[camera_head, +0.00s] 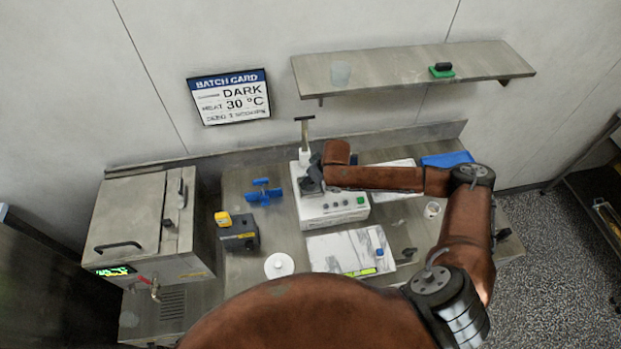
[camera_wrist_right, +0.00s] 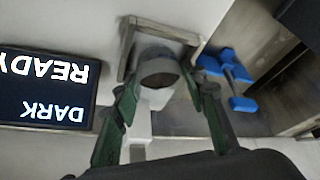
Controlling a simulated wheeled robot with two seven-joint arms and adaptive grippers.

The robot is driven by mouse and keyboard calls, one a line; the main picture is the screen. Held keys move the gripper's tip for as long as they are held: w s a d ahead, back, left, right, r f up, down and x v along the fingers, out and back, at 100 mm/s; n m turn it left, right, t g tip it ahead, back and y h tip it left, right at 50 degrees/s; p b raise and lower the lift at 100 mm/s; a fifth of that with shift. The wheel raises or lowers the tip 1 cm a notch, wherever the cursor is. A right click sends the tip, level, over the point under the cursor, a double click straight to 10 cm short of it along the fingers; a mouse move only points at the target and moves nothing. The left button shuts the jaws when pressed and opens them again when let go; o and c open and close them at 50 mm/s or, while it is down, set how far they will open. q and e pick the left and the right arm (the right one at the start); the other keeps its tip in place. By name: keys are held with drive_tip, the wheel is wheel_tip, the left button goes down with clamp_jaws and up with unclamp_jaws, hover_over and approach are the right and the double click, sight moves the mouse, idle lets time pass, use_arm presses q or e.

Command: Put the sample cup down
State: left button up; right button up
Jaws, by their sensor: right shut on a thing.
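My right arm reaches in from the right in the head view, and my right gripper (camera_head: 315,180) is over the white bench instrument (camera_head: 335,209). In the right wrist view the gripper (camera_wrist_right: 165,92) has its two green-edged fingers on either side of a round grey-brown cup (camera_wrist_right: 160,72), shut on it. It looks like the sample cup. In the head view the cup is hidden by the gripper and wrist. Whether its base touches the instrument cannot be told. My left gripper is not in view.
A blue handled part (camera_head: 262,192) and a dark box with a yellow top (camera_head: 238,234) stand left of the instrument. A shelf (camera_head: 400,72) hangs above.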

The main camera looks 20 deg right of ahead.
drive_tip(key=o, duration=1.3)
drive_tip(key=shift+r, duration=0.1)
drive_tip(key=shift+r, duration=0.2)
drive_tip(key=b+v, duration=0.1)
drive_tip(key=v, duration=1.1)
drive_tip(key=shift+r, duration=0.35)
